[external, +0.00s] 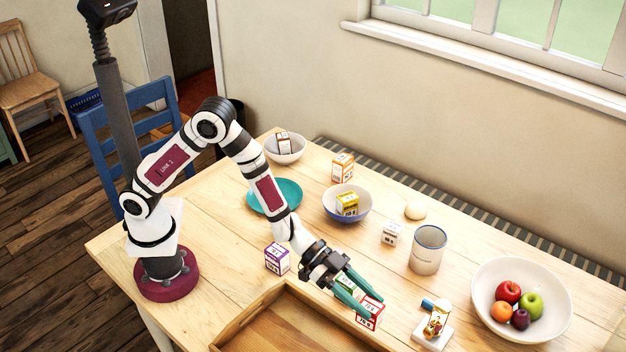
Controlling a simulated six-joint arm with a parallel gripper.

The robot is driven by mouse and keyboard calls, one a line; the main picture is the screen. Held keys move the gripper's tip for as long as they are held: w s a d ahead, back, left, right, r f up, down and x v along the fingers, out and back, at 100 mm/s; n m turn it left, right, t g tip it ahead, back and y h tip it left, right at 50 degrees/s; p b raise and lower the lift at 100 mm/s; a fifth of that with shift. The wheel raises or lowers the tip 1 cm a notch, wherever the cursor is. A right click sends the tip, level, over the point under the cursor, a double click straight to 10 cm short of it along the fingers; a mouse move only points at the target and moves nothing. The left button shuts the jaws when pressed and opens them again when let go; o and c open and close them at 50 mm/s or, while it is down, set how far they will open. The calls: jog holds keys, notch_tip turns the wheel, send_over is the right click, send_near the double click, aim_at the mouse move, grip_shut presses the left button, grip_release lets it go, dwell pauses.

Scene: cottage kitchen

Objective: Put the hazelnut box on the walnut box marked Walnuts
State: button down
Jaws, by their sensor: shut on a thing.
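My gripper (369,303) has teal fingers and reaches down over the table's front part, right of the wooden tray. Its fingertips are shut on a red-and-white box (370,313). I cannot tell whether this box touches the table. Other small boxes are a purple one (277,258), an orange one (342,167), a white one (390,234), a yellow one (347,203) in a blue bowl and a brown-and-white one (284,141) in a white bowl. Their names are too small to read.
The wooden tray (262,312) lies at the front edge. A teal plate (262,201), blue bowl (333,209) and white bowl (296,157) stand behind. A mug (427,255), round pale item (414,211), figurine (437,322), blue cylinder (428,303) and fruit bowl (486,325) are to the right.

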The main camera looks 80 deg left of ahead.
jog(key=r+n, duration=0.1)
jog(key=r, duration=0.1)
jog(key=d+r+t+y, duration=0.1)
jog(key=r, duration=0.1)
jog(key=w+d+r+n+y, duration=0.1)
jog(key=r, duration=0.1)
jog(key=shift+w+d+n+t, duration=0.1)
jog(key=shift+d+n+t, duration=0.05)
jog(key=shift+n+t, duration=0.2)
jog(key=r+n+y, duration=0.1)
jog(key=a+r+n+t+y, duration=0.1)
jog(key=y, duration=0.1)
jog(key=r+n+y, duration=0.1)
jog(key=shift+s+a+r+n+t+y, duration=0.2)
jog(key=shift+s+r+n+t+y, duration=0.1)
jog(key=shift+s+n+t, duration=0.05)
jog(key=s+a+f+n+y, duration=0.1)
jog(key=s+a+n+y, duration=0.5)
jog(key=s, duration=0.4)
jog(key=g+y, duration=0.1)
jog(key=y, duration=0.1)
send_over(343, 282)
jog(key=shift+n, duration=0.3)
notch_tip(343, 282, down, 12)
jog(key=shift+r, duration=0.25)
jog(key=shift+f, duration=0.1)
jog(key=shift+f, duration=0.15)
